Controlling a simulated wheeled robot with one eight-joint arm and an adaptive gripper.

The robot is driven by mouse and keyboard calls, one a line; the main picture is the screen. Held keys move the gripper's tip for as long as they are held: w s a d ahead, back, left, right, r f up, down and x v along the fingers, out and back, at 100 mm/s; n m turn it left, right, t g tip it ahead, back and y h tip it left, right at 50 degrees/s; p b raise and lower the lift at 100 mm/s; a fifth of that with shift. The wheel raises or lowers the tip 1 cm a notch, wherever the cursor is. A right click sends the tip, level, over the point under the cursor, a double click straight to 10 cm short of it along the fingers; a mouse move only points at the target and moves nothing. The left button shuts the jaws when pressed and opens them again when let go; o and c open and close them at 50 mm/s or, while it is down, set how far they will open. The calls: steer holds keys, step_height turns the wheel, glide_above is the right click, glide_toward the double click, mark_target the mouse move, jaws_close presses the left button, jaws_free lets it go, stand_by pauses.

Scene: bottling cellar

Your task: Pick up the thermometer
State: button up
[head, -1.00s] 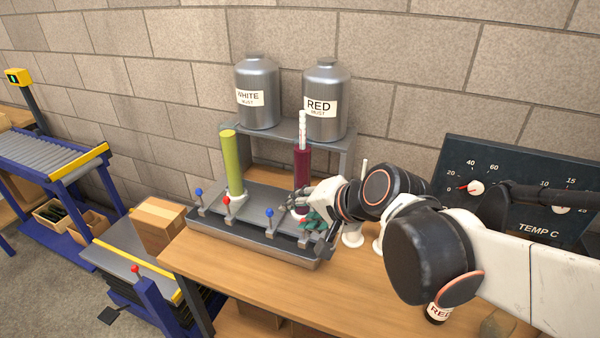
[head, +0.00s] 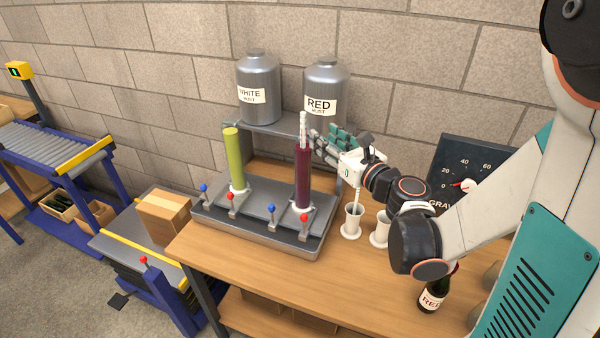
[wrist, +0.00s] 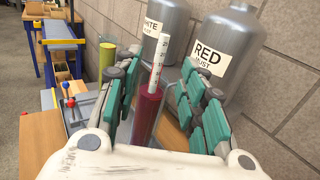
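A white graduated rod (head: 303,125) stands upright in the tall cylinder of red liquid (head: 303,178), its marked top above the rim. A thin pale rod (head: 357,192) leans up from the left white cup (head: 351,222). I cannot tell for certain which of the two is the thermometer. My gripper (head: 321,143) is beside the red cylinder's top, to its right. In the wrist view my gripper (wrist: 163,66) is open, with teal-padded fingers spread either side of the graduated rod (wrist: 158,62). Nothing is held; the rod appears beyond the fingers.
The cylinders stand on a grey tray (head: 257,242) with red and blue levers. A yellow-green cylinder (head: 234,160) is at left. Steel WHITE (head: 256,90) and RED (head: 326,90) must tanks stand behind. A second cup (head: 380,232) and a bottle (head: 433,293) are at right.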

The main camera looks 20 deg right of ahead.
mark_target(305, 125)
steer(key=x, duration=0.6)
steer(key=shift+b, duration=0.3)
steer(key=w, duration=0.1)
steer(key=w+f+b, duration=0.1)
steer(key=w, duration=0.1)
steer(key=w+a, duration=0.1)
steer(key=shift+w+f, duration=0.15)
steer(key=shift+w+a, duration=0.15)
steer(key=shift+w, duration=0.35)
jaws_close()
